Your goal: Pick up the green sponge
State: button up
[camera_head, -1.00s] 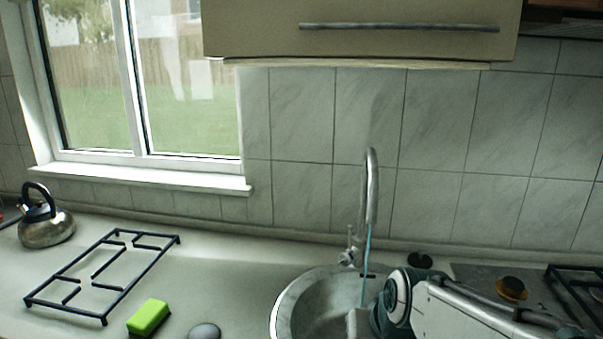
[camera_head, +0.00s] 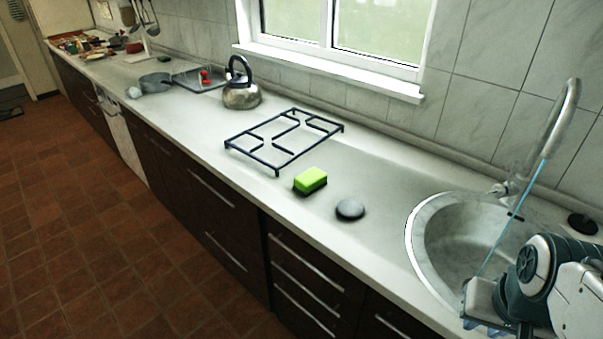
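The green sponge (camera_head: 311,180) lies on the white counter, near its front edge, between a dark metal grate and a grey round object. It has a bright green top and a darker lower layer. My gripper (camera_head: 480,318) is at the lower right, in front of the sink and well to the right of the sponge, apart from it. Its fingers are small, partly cut off by the frame edge, and their opening cannot be made out.
The dark grate (camera_head: 284,140) lies just behind and left of the sponge. The grey round object (camera_head: 350,209) is right of it. The sink (camera_head: 424,232) with a tall faucet (camera_head: 562,110) is at right. A kettle (camera_head: 241,96) stands farther left. Drawers line the counter front.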

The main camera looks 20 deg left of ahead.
aim_at(308, 183)
jog(key=u, duration=0.8)
jog(key=k, duration=1.1)
jog(key=u, duration=0.6)
jog(key=i, duration=1.2)
jog(key=z, duration=0.05)
jog(key=k, duration=1.3)
jog(key=u, duration=0.9)
jog(key=i, duration=1.35)
jog(key=z, duration=0.5)
jog(key=i, duration=0.9)
jog(key=z, duration=1.45)
jog(key=i, duration=0.45)
jog(key=z, duration=0.35)
